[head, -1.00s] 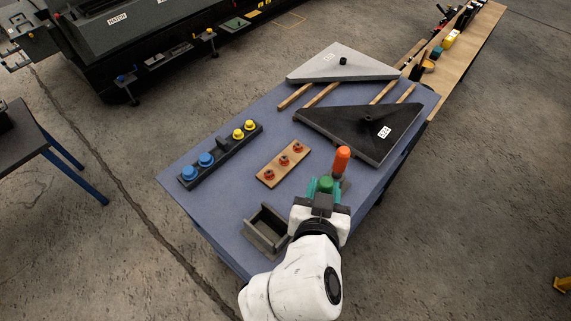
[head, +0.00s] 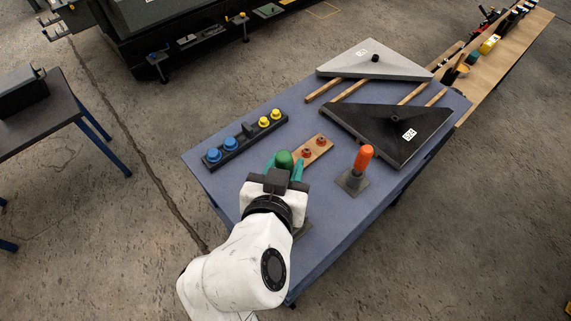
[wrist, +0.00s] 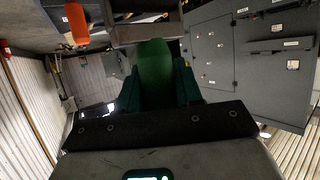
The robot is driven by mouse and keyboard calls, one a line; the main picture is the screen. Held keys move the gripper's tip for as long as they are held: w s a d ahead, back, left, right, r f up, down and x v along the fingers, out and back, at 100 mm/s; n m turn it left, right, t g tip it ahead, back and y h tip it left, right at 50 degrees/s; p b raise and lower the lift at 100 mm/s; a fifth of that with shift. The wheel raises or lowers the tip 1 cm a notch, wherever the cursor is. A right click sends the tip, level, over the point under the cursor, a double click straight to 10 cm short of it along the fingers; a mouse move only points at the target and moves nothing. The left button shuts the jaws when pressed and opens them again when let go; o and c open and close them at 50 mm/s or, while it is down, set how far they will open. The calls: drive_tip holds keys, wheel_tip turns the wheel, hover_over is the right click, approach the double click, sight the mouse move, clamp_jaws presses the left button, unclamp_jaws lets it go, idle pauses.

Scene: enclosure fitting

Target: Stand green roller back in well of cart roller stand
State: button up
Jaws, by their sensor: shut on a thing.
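The green roller (head: 284,160) is upright in my gripper (head: 283,168), between its two teal fingers, over the table's near part. In the wrist view the green roller (wrist: 155,72) stands between the fingers of my gripper (wrist: 157,88). My gripper is shut on it. A dark grey open box-like holder, probably the roller stand, is mostly hidden behind my gripper and arm; only a small edge (head: 303,229) shows. I cannot see its well or how far the roller is above it.
An orange roller (head: 363,158) stands in a dark square base (head: 352,181) to the right. A wooden strip with red knobs (head: 319,150) lies just beyond my gripper. A bar of blue and yellow buttons (head: 246,138) is left. Black (head: 390,130) and grey (head: 370,60) panels lie behind.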

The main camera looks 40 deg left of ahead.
wheel_tip(320, 180, down, 12)
drive_tip(key=b, duration=0.9)
drive_tip(key=shift+b, duration=0.35)
idle(0.3)
drive_tip(key=shift+f, duration=0.1)
drive_tip(key=o, duration=1.2)
drive_tip(key=shift+s, duration=0.1)
drive_tip(key=v, duration=1)
drive_tip(key=shift+s+b, duration=0.25)
drive_tip(key=shift+b, duration=0.1)
drive_tip(key=shift+d, duration=0.15)
